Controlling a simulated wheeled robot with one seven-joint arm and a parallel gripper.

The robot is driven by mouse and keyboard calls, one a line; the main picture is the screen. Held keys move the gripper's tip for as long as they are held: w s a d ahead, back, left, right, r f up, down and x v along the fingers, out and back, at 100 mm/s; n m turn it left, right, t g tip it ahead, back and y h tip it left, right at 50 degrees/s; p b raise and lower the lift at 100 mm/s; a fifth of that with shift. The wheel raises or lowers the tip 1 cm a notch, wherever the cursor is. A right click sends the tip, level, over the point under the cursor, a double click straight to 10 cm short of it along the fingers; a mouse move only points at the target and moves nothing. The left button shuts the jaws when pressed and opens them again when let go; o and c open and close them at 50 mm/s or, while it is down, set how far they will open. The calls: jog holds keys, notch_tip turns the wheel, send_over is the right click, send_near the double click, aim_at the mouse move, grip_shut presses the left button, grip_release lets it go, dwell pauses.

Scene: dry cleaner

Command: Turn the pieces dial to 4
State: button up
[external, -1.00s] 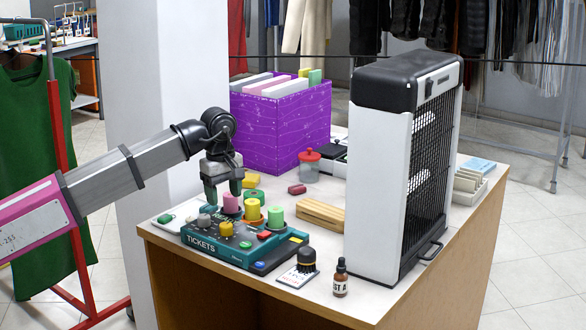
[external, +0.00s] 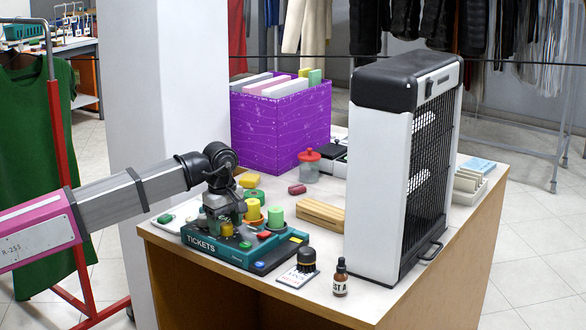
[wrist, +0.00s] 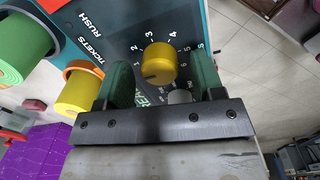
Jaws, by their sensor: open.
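The teal ticket machine (external: 215,252) stands on the counter, with "TICKETS" on its front. In the wrist view a yellow dial (wrist: 158,62) sits on its dark panel (wrist: 118,38), with white numbers around it; 2, 3, 4 and 5 show. A dark mark shows on the dial's lower left; I cannot tell exactly which number it points to. The dial's name is not readable. My gripper (wrist: 161,74) is open, with one finger on each side of the dial and gaps beside it. In the external view my gripper (external: 224,212) is low over the machine.
A grey knob (wrist: 180,97) shows partly near the right finger. Yellow (external: 253,209) and green (external: 276,217) cylinders stand close right of the gripper. A purple box (external: 283,125), a tall grey-white heater-like unit (external: 380,190) and a black-topped stamp (external: 306,259) are on the counter.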

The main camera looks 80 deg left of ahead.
jog(key=shift+f, duration=0.25)
jog(key=c, duration=0.9)
jog(key=shift+c, duration=0.2)
